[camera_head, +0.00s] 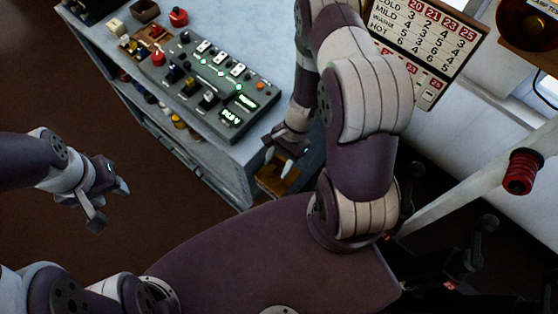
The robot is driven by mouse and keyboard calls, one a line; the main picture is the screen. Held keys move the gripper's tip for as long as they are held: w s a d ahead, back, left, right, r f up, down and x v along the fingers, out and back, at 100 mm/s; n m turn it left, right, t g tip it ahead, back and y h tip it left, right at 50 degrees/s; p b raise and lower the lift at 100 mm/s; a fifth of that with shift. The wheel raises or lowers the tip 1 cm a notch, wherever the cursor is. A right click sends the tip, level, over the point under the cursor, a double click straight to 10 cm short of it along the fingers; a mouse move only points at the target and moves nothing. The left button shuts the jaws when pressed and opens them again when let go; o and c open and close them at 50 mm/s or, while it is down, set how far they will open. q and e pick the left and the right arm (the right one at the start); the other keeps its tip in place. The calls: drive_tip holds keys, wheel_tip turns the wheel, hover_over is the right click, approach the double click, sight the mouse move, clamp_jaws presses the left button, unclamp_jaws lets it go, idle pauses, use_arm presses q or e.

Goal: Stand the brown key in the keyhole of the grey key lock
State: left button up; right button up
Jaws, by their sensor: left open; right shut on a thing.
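My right gripper (279,160) hangs low beside the front right corner of the grey-blue cabinet, above a brown wooden thing (279,180). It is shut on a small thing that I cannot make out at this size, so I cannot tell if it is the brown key. My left gripper (108,207) is open and empty over the brown floor at the left. I cannot pick out the grey key lock or its keyhole for certain.
The cabinet top (245,150) carries a grey control panel (210,88) with lit switches, a red knob (178,17) and a dark box (145,10). A number board (425,45) stands behind. A red-handled lever (522,172) is at right. The floor at left is clear.

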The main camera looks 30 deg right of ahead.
sight(279, 172)
drive_tip(key=shift+f+b, duration=2.05)
drive_tip(key=shift+f, duration=0.3)
drive_tip(key=o, duration=1.1)
drive_tip(key=shift+c, duration=0.2)
drive_tip(key=p+v, duration=0.6)
drive_tip(key=v, duration=0.1)
drive_tip(key=shift+r, duration=0.2)
drive_tip(key=shift+f, duration=0.1)
